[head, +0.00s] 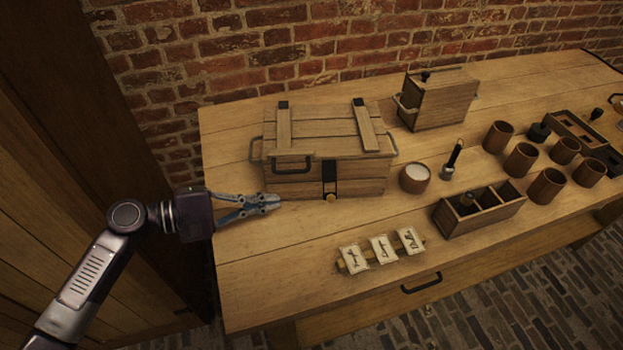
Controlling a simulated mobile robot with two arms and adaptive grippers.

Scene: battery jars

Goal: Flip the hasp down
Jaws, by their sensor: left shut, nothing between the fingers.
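A wooden chest (289,185) with a lid stands near the left end of the table. A dark metal hasp (330,170) is at the middle of its front, with a small brass piece (331,198) at its lower end. At this size I cannot tell the hasp's exact angle. My left gripper (280,202) is shut and empty, just in front of the chest's lower left corner and left of the hasp. I cannot tell whether it touches the chest. My right gripper is out of view.
Right of the chest are a small bowl (415,186), a divided box (470,220) and several wooden cups (520,159). A smaller box (440,105) stands behind. Three picture cards (383,250) lie in front. The table (260,275) is bare at front left.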

